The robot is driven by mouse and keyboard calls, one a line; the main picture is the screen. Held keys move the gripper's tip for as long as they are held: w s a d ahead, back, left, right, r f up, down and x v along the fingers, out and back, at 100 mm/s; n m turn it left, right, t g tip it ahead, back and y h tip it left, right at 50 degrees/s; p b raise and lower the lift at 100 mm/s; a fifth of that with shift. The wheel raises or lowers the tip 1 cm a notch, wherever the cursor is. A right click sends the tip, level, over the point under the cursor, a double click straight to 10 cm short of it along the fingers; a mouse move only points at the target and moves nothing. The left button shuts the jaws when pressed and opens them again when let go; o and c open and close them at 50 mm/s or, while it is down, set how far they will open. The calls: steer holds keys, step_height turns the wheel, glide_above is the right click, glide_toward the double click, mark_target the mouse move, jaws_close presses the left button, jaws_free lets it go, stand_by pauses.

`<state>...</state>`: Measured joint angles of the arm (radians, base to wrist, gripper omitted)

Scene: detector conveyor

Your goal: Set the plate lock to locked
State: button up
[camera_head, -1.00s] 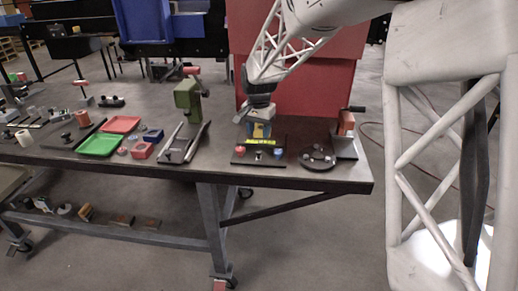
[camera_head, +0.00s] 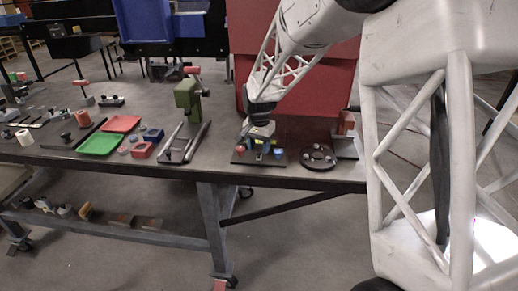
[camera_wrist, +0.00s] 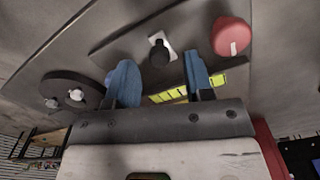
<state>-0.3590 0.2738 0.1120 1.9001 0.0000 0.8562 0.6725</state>
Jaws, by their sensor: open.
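A dark control plate (camera_head: 246,160) lies near the front edge of the bench. It carries a red knob (camera_head: 240,152), a small black switch and a blue knob (camera_head: 278,153). In the wrist view the red knob (camera_wrist: 232,36) has a white mark, and the black switch (camera_wrist: 159,52) sits on a white square. A yellow strip (camera_wrist: 186,92) lies behind them. I cannot tell which part is the plate lock. My gripper (camera_wrist: 161,75) is open and empty, low over the plate. Its left finger overlaps the blue knob's area, so contact is unclear.
A round dark disc (camera_head: 318,163) with small knobs lies right of the plate. A red block (camera_head: 346,123) stands beyond it. A green press (camera_head: 187,98) stands to the left. Red and green trays (camera_head: 99,144) are further left.

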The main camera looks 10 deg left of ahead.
steer(key=shift+f, duration=0.65)
jaws_close()
